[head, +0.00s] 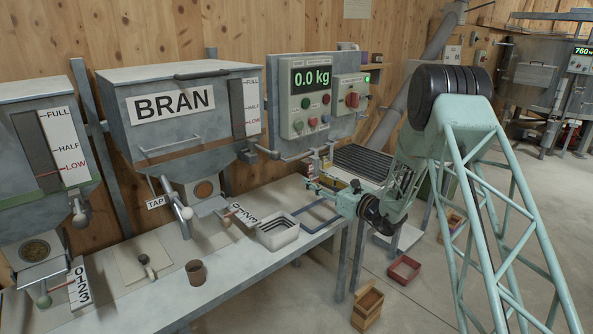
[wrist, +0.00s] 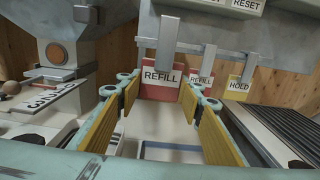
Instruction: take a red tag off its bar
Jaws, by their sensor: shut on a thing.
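In the wrist view a red tag (wrist: 161,90) with a white REFILL label hangs upright on a grey strip (wrist: 168,40) at the grey bar (wrist: 207,47). My gripper (wrist: 161,98) has its yellow-padded fingers at the tag's left and right edges and is shut on it. A second red REFILL tag (wrist: 200,85) and a yellow HOLD tag (wrist: 238,88) hang to the right on their own strips. In the head view my gripper (head: 318,190) is below the control panel; the held tag is too small there to make out surely.
The control panel (head: 318,95) is above the tags. A pale tray (head: 278,233) and a blue frame (head: 318,214) lie on the bench (head: 235,275) below. A dark ribbed surface (wrist: 285,130) is close on the right. The BRAN hopper (head: 190,110) stands left.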

